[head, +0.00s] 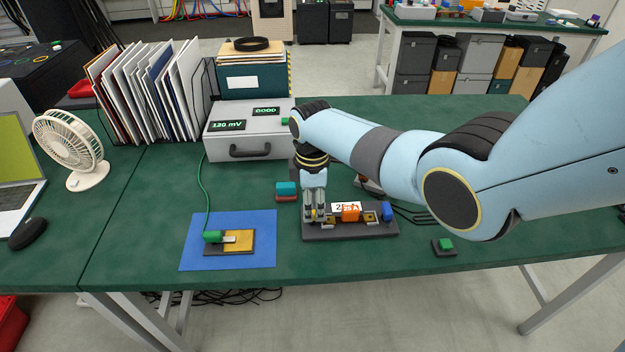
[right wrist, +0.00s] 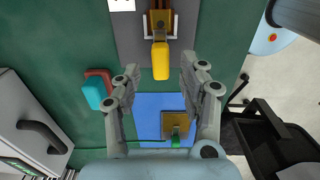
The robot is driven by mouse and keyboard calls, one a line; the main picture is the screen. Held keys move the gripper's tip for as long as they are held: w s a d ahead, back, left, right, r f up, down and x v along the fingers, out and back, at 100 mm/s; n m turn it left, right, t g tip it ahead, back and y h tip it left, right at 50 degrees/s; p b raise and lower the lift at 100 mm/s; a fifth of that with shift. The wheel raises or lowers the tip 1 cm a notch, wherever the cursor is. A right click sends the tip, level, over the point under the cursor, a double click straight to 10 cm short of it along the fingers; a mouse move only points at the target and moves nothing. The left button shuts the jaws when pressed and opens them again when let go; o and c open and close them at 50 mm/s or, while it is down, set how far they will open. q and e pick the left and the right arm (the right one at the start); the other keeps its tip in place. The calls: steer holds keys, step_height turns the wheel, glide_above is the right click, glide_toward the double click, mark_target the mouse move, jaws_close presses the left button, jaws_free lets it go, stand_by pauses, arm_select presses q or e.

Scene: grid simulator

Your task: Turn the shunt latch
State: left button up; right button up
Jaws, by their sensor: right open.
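A dark shunt base (head: 350,236) lies on the green table, with a white label, an orange block (head: 350,213) and a blue block (head: 387,211) on it. My right gripper (head: 317,219) points down over the base's left end and hides that part in the head view. In the right wrist view a yellow latch lever (right wrist: 161,62) sticks out from the grey base (right wrist: 128,40). The open fingers (right wrist: 163,83) stand either side of its line, with visible gaps and no contact seen. My left gripper is not in view.
A blue mat (head: 190,250) with a green and gold piece (head: 238,240) lies left of the base. A grey case meter (head: 221,140) stands behind. Teal and red blocks (head: 286,189) lie near the gripper. A small green-button block (head: 445,245) sits at right.

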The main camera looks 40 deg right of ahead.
mark_target(313, 212)
step_height(313, 212, up, 10)
steer(key=shift+f, duration=0.2)
stand_by(0.4)
